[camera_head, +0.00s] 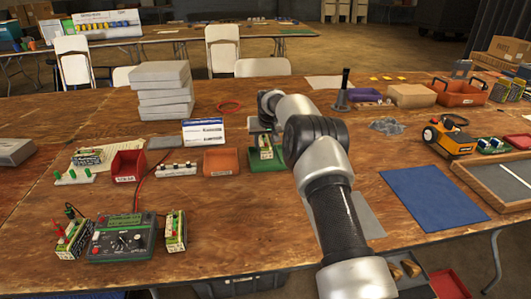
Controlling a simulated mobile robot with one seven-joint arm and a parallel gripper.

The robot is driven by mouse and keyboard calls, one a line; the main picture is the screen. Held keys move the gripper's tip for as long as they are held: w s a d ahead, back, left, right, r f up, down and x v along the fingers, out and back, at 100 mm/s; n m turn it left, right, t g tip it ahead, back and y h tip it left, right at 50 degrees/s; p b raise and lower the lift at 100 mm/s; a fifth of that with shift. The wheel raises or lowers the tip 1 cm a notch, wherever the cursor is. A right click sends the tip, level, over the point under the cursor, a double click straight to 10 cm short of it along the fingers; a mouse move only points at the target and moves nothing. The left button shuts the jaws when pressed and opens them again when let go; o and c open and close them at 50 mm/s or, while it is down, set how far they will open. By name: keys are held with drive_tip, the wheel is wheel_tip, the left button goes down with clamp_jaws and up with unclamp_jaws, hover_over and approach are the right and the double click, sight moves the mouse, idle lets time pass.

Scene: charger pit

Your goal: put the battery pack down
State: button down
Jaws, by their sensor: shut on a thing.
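My gripper (262,126) is at the table's middle, pointing down and partly hidden by my own wrist. It is shut on a battery pack (266,146), a small upright block with pale and green sides. The pack is at a green holder (268,164); I cannot tell whether it rests on it or hangs just above it. Similar packs stand on either side of the green-grey meter box (124,238): a left one (72,238) and a right one (175,231). Another pack (88,157) lies at the left behind the meter.
An orange-red open bin (221,162) stands close left of the holder, with a white sign card (203,131) behind it. A stack of grey boxes (162,92) is further back. A blue mat (433,197) lies bare at the right. My forearm crosses the table's middle.

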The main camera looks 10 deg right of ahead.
drive_tip(key=shift+f+b, duration=0.35)
drive_tip(key=shift+f, duration=1.45)
drive_tip(key=shift+f, duration=0.15)
drive_tip(key=c, duration=1.5)
unclamp_jaws()
drive_tip(key=shift+f, duration=0.25)
drive_tip(key=o, duration=0.4)
drive_tip(key=shift+r, duration=0.1)
drive_tip(key=shift+r, duration=0.1)
